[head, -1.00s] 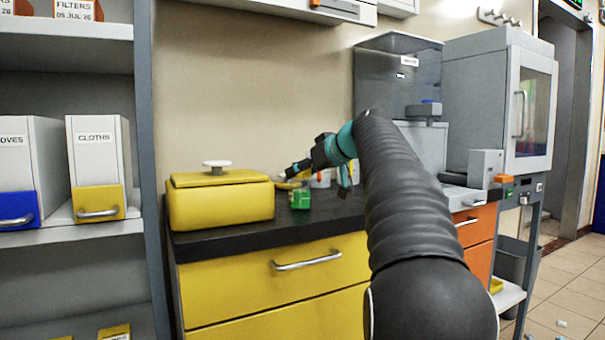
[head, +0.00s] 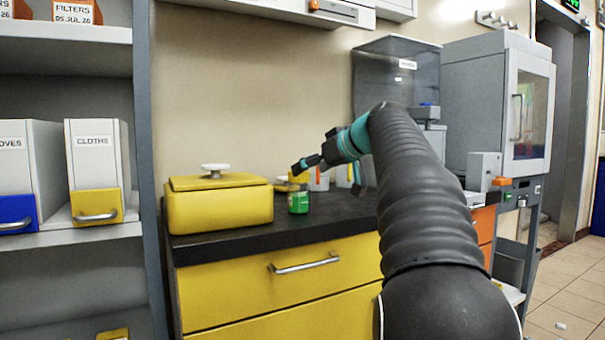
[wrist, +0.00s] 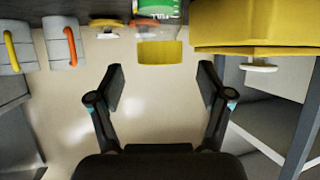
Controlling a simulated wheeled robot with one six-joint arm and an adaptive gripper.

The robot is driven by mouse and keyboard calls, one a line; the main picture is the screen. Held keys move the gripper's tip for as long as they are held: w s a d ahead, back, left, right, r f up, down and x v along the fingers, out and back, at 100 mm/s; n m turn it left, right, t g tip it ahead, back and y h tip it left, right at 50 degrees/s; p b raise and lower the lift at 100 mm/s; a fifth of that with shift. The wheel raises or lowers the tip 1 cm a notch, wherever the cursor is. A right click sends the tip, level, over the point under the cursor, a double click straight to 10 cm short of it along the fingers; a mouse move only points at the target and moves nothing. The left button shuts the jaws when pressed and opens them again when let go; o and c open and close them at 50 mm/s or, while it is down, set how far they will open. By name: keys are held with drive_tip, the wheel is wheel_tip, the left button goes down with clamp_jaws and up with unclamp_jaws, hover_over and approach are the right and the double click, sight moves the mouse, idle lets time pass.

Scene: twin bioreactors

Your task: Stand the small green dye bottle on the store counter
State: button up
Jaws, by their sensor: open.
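The small green dye bottle (head: 298,203) stands upright on the dark counter (head: 240,238), just right of the yellow lidded box. In the wrist view, which is upside down, its green body (wrist: 158,4) is at the top edge, with a yellow part, seemingly its cap (wrist: 160,52), below it. My gripper (head: 298,169) is close to the bottle's top in the head view. In the wrist view my gripper (wrist: 160,85) is open, its fingers wide apart with nothing between them. The bottle lies beyond the fingertips.
The yellow box (head: 220,208) with a white knob stands close on the bottle's left. White containers with coloured handles (wrist: 62,45) are on its other side. A shelf unit (head: 150,170) borders the counter's left end. The front strip of counter is clear.

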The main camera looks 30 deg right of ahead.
drive_tip(key=v, duration=0.8)
drive_tip(key=shift+a, duration=0.15)
drive_tip(key=s+a+f+m+g+h, duration=0.1)
drive_tip(key=s+a+f+g, duration=0.1)
drive_tip(key=s+a+f, duration=0.35)
drive_tip(key=s+a+f+m+g, duration=0.2)
drive_tip(key=a+f, duration=0.7)
drive_tip(key=s+a+f+g+h, duration=0.1)
drive_tip(key=s+a+f, duration=0.3)
drive_tip(key=s+f, duration=0.5)
drive_tip(key=s+a+f+g+h, duration=0.1)
drive_tip(key=s+a+f, duration=0.2)
drive_tip(key=s+f, duration=0.7)
wheel_tip(320, 180, down, 6)
drive_tip(key=shift+s+a+g+h, duration=0.2)
drive_tip(key=shift+a+g+h, duration=0.1)
drive_tip(key=shift+a+h, duration=0.1)
drive_tip(key=shift+c, duration=0.3)
